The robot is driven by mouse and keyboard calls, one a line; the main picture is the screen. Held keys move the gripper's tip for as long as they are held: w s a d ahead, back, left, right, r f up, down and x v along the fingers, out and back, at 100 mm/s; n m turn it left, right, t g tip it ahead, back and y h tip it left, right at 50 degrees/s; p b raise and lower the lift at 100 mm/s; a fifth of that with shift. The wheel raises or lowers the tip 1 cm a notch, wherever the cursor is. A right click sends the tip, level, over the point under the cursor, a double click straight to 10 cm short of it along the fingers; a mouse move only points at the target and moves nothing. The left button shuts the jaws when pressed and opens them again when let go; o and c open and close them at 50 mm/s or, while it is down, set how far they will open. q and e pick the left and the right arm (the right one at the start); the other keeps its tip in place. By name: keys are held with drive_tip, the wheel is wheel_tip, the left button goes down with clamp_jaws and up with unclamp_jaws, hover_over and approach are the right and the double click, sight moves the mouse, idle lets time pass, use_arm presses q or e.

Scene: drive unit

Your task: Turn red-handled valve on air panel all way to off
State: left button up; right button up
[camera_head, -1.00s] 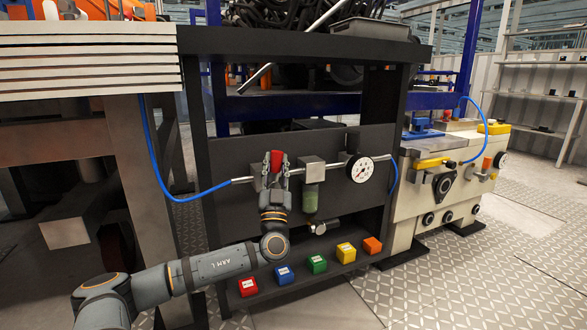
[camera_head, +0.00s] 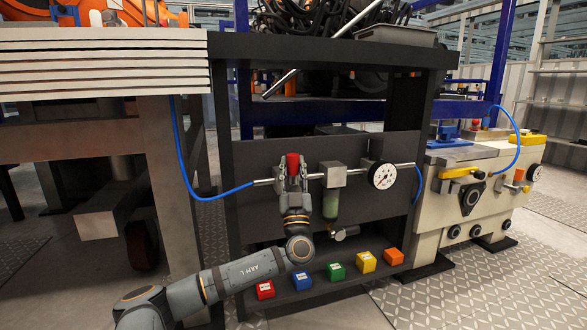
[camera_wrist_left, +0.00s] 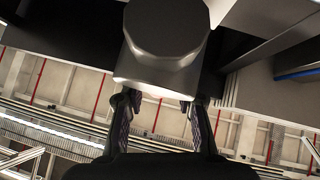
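The red valve handle (camera_head: 293,164) points up on the pipe at the left of the black air panel (camera_head: 262,152). My left gripper (camera_head: 292,178) comes up from below in the head view. Its fingers stand apart on either side of the handle's lower part, and I cannot tell whether they touch it. In the left wrist view the two fingers of my left gripper (camera_wrist_left: 160,108) are spread with a gap between them, below a dark rounded block with a pale lower face. The handle's red does not show there, and the fingers hide the handle's base. My right gripper is not in view.
A grey regulator with a green bowl (camera_head: 331,200) and a white round gauge (camera_head: 383,176) sit right of the valve. A blue hose (camera_head: 222,193) joins the pipe at left. Several coloured blocks (camera_head: 335,271) line the lower shelf. A cream machine (camera_head: 472,190) stands at right.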

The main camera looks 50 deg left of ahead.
use_arm(q)
drive_tip(key=o, duration=0.4)
drive_tip(key=shift+c, duration=0.2)
drive_tip(key=v, duration=1.2)
drive_tip(key=shift+a, duration=0.1)
